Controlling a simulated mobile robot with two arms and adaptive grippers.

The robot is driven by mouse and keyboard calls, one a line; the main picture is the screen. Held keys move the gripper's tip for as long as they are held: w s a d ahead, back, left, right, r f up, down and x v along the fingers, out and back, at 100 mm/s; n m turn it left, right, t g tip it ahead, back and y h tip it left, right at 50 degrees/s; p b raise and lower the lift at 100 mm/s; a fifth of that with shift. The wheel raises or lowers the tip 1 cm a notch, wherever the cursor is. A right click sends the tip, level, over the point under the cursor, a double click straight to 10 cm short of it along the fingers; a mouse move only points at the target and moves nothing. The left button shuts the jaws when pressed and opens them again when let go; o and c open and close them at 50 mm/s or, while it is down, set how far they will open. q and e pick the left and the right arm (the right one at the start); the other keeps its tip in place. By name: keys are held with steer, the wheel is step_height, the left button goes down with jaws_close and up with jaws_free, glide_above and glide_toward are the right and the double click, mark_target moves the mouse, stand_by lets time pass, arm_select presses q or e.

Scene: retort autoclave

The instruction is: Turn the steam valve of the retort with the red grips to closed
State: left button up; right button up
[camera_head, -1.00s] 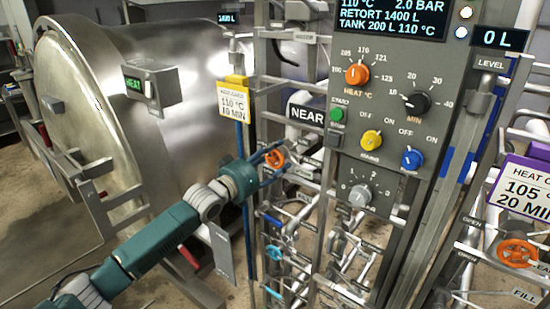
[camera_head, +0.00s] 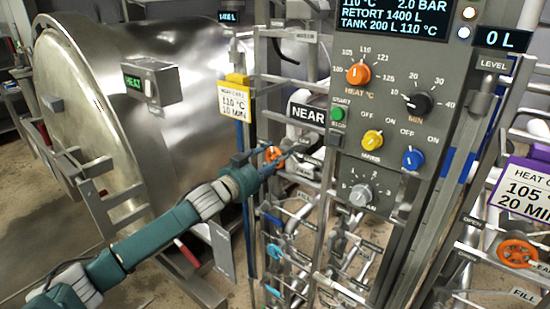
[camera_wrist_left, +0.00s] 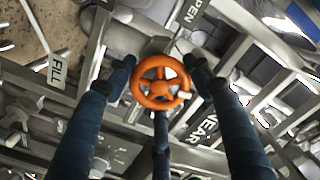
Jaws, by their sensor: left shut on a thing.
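The steam valve's orange handwheel (camera_head: 273,153) is on the pipework just left of the NEAR plate, partly covered by my fingers. The left wrist view shows the wheel (camera_wrist_left: 160,81) nearly face on, with a pale mark on its rim at lower right. My left gripper (camera_wrist_left: 161,72) has dark blue fingers around the wheel, on its left, right and lower sides, and is shut on it. In the head view my left gripper (camera_head: 274,161) reaches it from the lower left. A red grip (camera_head: 187,252) shows below the steel retort (camera_head: 190,95). My right gripper is out of view.
The grey control panel (camera_head: 385,130) with knobs stands right of the wheel. A second orange handwheel (camera_head: 517,253) is at far right. Rails and pipes with cyan handles (camera_head: 275,252) crowd the space below. A yellow-topped card (camera_head: 234,103) hangs left above my gripper.

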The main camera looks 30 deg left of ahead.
arm_select(q)
steer(key=m, duration=0.3)
steer(key=r+m, duration=0.1)
steer(key=m, duration=0.1)
steer(key=shift+d+m, duration=0.15)
steer(key=shift+m, duration=0.25)
steer(key=m, duration=0.3)
steer(key=m+b, duration=0.1)
steer(key=m, duration=0.1)
steer(key=shift+d+f+m, duration=0.1)
steer(key=shift+f+m, duration=0.15)
steer(key=shift+m, duration=0.05)
steer(key=m, duration=0.5)
steer(key=shift+d+f+b, duration=0.1)
steer(key=shift+f+b, duration=0.2)
steer(key=shift+f, duration=0.1)
steer(key=shift+s+f+m, duration=0.1)
steer(key=shift+f+m, duration=0.15)
steer(key=shift+m, duration=0.9)
steer(key=shift+f+m, duration=0.2)
steer(key=shift+m, duration=0.95)
steer(key=shift+f, duration=0.1)
steer(key=o, duration=0.9)
steer(key=shift+o, duration=1.4)
steer(key=shift+d, duration=0.1)
steer(key=shift+r, duration=0.3)
